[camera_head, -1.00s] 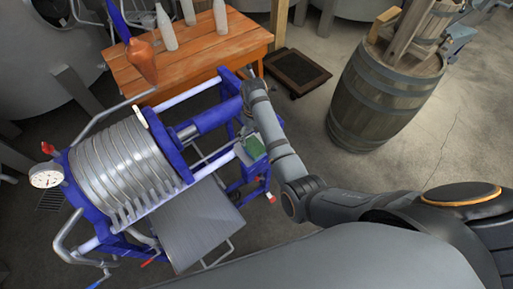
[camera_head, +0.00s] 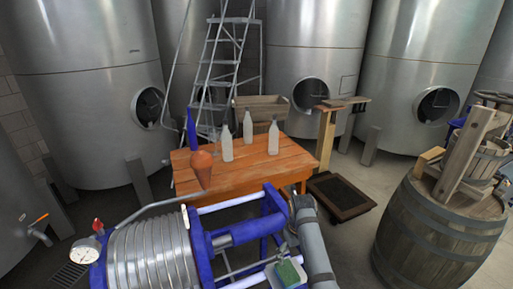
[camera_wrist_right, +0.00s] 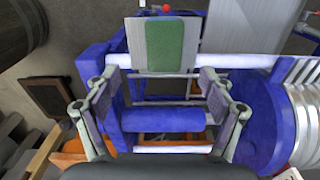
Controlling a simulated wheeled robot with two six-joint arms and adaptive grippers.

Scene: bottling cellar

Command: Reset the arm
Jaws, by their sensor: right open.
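My right gripper (camera_head: 287,242) hangs over the blue frame of the filter press (camera_head: 225,240), beside its ram. In the wrist view its two fingers (camera_wrist_right: 160,90) are spread apart with nothing held between them. Below them are the press's blue ram and rails. A green pad (camera_wrist_right: 165,45) on a pale plate lies just beyond the fingertips; it also shows in the head view (camera_head: 288,272). My right forearm runs down to the bottom edge of the head view. My left gripper does not show.
A barrel (camera_head: 437,235) stands at the right. Steel tanks (camera_head: 315,50) and a ladder (camera_head: 218,70) line the back.

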